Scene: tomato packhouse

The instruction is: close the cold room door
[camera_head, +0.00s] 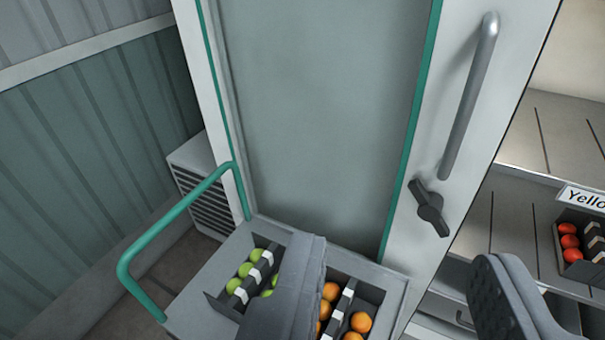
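The cold room door (320,110) fills the middle of the view. It has a pale frame, a grey panel and green trim. A long metal bar handle (470,95) and a dark turn latch (430,208) are on its right side. Shelves show past its right edge; I cannot tell how far it stands open. My gripper (395,258) is open and empty, its two dark fingers wide apart at the bottom of the view. The fingers are apart from the handle, which lies above and between them. The door's lower part is hidden.
A grey trolley (205,285) with a green push rail (180,210) stands in front of the door, carrying green and orange tomatoes. A vented unit (200,175) is by the ribbed wall.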

